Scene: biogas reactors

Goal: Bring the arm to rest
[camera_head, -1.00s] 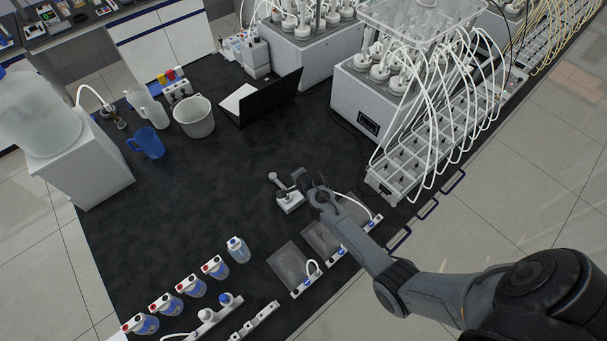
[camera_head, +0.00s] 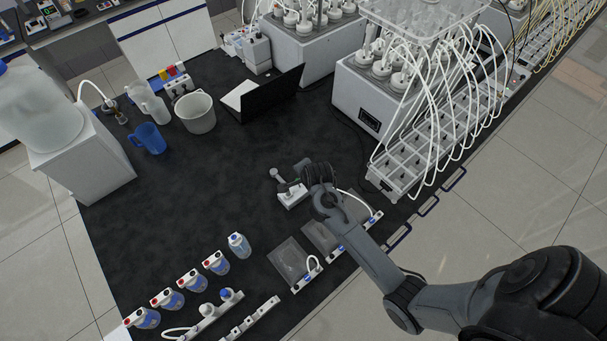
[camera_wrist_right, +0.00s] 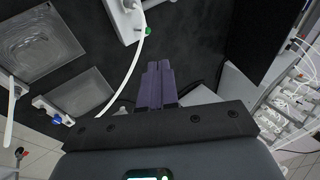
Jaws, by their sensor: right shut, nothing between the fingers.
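My right arm (camera_head: 378,262) comes in from the lower right in the head view and reaches over the black bench top. Its gripper (camera_wrist_right: 157,68) shows in the right wrist view with its two purple fingers together and nothing between them. In the head view the gripper is mostly hidden by the wrist, beside a small white device with a grey knob (camera_head: 292,195). The white device (camera_wrist_right: 122,20) also shows at the top of the wrist view, apart from the fingertips. My left gripper is not in view.
Clear flat bags (camera_head: 288,262) lie near the bench's front edge, beside a row of several blue-labelled bottles (camera_head: 190,282). A rack with white tubes (camera_head: 400,172) stands to the right. A white bucket (camera_head: 195,112) and blue jug (camera_head: 149,138) stand farther back. The bench middle is clear.

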